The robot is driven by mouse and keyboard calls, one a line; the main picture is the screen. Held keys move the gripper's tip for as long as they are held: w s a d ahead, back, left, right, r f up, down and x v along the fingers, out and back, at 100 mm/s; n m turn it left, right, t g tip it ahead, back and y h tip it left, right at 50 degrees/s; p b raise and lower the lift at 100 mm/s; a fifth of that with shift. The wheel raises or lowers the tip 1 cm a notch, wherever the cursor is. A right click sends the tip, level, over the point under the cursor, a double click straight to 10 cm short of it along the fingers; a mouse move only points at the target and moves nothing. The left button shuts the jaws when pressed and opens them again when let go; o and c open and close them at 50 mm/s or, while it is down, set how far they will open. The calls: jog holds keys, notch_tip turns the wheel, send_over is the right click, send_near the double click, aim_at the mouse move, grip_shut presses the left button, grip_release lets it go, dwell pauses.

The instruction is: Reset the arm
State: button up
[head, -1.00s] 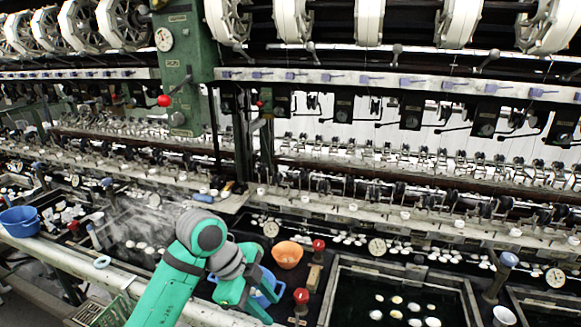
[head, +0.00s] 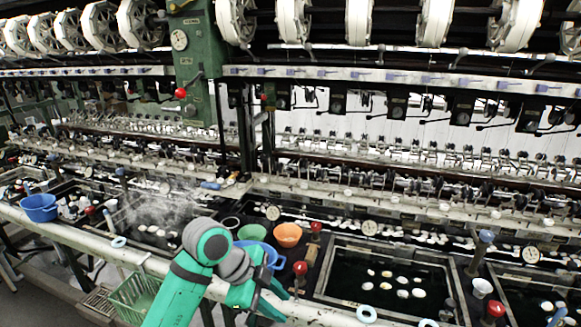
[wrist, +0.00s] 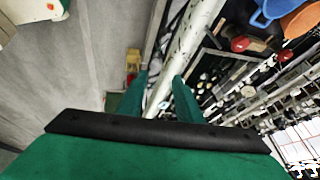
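My green arm reaches up from the bottom of the head view and bends over the front rail of the basins. My gripper (head: 272,303) points down and to the right there, in front of a blue basin that it partly hides. In the wrist view my gripper (wrist: 161,82) has its two green fingers apart. The gap between them holds nothing; only the rail and floor show beyond it.
The blue basin (head: 272,252), green bowl (head: 252,232) and orange bowl (head: 288,235) stand just beyond my gripper. A dark basin (head: 345,290) with cocoons lies right. The pale rail (head: 100,240) runs along the front; a green crate (head: 133,292) stands below it.

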jog(key=w+d+f+n+t+h, duration=0.25)
jog(key=d+f+n+t, duration=0.2)
jog(key=d, duration=0.45)
jog(key=w+d+f+n+t+h, duration=0.1)
jog(key=d+f+n+t+h, duration=0.25)
jog(key=d+n, duration=0.4)
jog(key=s+f+n+t+y, duration=0.3)
jog(key=s+f+n+t, duration=0.1)
jog(key=f, duration=0.1)
jog(key=s+a+f+n+t+y, duration=0.1)
jog(key=s+a+f+n+y, duration=0.3)
jog(key=s, duration=0.5)
jog(key=s+a+f+n+y, duration=0.25)
jog(key=s+f, duration=0.35)
jog(key=s, duration=0.3)
jog(key=s+a+r+m+y, duration=0.1)
jog(key=s+a+r, duration=0.1)
jog(key=s, duration=0.7)
jog(key=s+a+r+m+y, duration=0.1)
jog(key=s+a, duration=0.4)
jog(key=s, duration=0.5)
jog(key=shift+r+t, duration=0.3)
jog(key=shift+r, duration=0.55)
jog(key=shift+w+a, duration=0.1)
